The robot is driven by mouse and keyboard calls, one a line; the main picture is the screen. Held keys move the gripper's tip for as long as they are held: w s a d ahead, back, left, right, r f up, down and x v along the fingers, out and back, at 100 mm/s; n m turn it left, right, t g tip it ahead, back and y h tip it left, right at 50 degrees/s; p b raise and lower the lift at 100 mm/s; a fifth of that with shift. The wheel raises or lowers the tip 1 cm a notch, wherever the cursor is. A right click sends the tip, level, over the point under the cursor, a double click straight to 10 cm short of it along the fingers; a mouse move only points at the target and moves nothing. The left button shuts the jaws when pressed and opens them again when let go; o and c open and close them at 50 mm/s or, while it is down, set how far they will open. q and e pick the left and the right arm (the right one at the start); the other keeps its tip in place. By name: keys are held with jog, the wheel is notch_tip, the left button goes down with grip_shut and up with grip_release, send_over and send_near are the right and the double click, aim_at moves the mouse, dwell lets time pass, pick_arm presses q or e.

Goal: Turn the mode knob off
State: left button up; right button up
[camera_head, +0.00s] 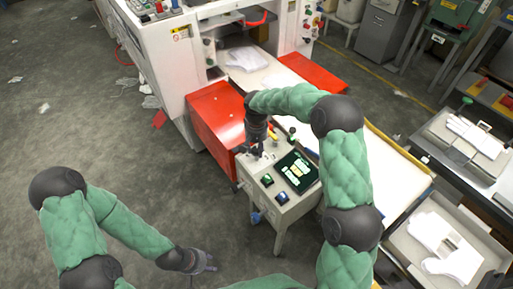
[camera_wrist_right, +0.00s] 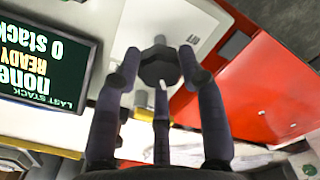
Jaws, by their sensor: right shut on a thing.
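The mode knob (camera_wrist_right: 158,63) is black with a white pointer mark, on the pale top of a small control console (camera_head: 282,215). My right gripper (camera_wrist_right: 159,72) has its dark fingers closed around the knob, seen in the right wrist view. In the head view the right gripper (camera_head: 256,149) reaches down onto the console's far left part and hides the knob. My left gripper (camera_head: 206,262) hangs low over the floor at the lower middle, away from the console; its finger opening is too small to judge.
Red panels (camera_head: 218,114) of a white machine (camera_head: 178,60) stand close behind. Open floor (camera_head: 130,130) lies to the left.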

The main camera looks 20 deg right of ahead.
jog(key=shift+r+n+p, duration=0.1)
jog(key=shift+n+p, duration=0.85)
jog(key=shift+n, duration=0.15)
jog(key=n+p, duration=0.2)
jog(key=n, duration=0.1)
jog(key=shift+n, duration=0.3)
jog(key=n+p, duration=0.2)
jog(key=n, duration=0.2)
jog(key=shift+n+p, duration=0.55)
jog(key=shift+n, duration=0.35)
jog(key=shift+f, duration=0.2)
jog(key=o, duration=1.1)
jog(key=shift+o, duration=0.2)
